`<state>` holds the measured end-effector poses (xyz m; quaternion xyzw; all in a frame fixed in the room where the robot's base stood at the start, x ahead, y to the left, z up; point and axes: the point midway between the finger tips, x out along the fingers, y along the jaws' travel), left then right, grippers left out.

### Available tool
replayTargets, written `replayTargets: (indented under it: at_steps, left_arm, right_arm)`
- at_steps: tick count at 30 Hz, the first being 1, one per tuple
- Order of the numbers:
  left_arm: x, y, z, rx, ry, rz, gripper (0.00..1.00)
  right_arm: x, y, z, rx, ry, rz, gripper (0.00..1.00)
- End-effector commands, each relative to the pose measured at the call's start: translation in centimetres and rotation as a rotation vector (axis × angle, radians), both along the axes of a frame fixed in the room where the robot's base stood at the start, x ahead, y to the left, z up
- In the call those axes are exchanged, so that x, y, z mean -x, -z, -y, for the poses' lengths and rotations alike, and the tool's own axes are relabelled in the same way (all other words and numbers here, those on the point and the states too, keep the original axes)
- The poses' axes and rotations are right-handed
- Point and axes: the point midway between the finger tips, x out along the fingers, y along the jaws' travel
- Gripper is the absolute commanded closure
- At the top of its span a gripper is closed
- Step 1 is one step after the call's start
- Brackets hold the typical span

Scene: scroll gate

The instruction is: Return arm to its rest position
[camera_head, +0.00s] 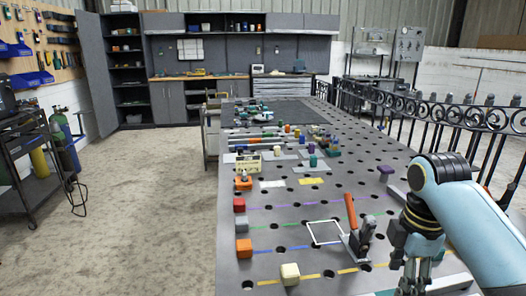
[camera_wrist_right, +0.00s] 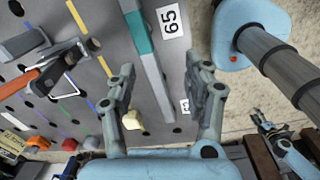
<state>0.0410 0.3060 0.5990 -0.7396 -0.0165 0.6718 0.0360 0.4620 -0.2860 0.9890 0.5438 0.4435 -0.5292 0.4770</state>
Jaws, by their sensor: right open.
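My right arm comes in from the right in the head view, above the near right part of the grey perforated table (camera_head: 300,222). My right gripper (camera_head: 412,278) points down there, its tips near the bottom edge of the picture. In the right wrist view the gripper (camera_wrist_right: 162,78) has its fingers wide apart, with nothing between them. A grey and teal bar (camera_wrist_right: 148,55) on the table shows beyond the fingers. A small grey jointed part at the lower right of the wrist view may be my left gripper; its fingers are too small to read.
A cream block (camera_head: 290,273), orange block (camera_head: 243,248) and red block (camera_head: 239,204) sit on the left side. A scroll railing (camera_head: 450,120) runs along the right.

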Motion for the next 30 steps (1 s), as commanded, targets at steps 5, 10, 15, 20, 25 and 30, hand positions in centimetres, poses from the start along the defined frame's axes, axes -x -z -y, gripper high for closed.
replayTargets:
  at_steps: [5, 10, 15, 20, 25, 30]
  left_arm:
    - [-0.1, 0.0, 0.0, 0.000, 0.000, 0.002, 0.60]
    - [0.1, 0.0, 0.0, 0.000, 0.000, 0.000, 0.60]
    - [0.2, 0.0, 0.0, 0.000, 0.000, -0.002, 0.60]
    - [0.0, 0.0, 0.0, 0.000, 0.000, 0.000, 0.60]
    - [0.0, 0.0, 0.0, 0.000, 0.000, 0.000, 0.60]
    - [0.1, 1.3, 0.0, 0.000, 0.000, -0.001, 0.60]
  right_arm:
    - [8.6, 2.0, -0.3, -0.009, 0.458, 0.105, 0.48]
    - [13.9, 1.1, -0.7, -0.053, 0.774, 0.185, 0.48]
    - [17.7, -0.3, -1.0, -0.102, 0.997, 0.235, 0.48]
    - [20.5, -1.9, -1.3, -0.150, 1.169, 0.270, 0.48]
    - [23.0, -3.7, -1.6, -0.201, 1.326, 0.297, 0.48]
    - [21.7, 1.7, -1.2, -0.186, 1.324, 0.283, 0.48]
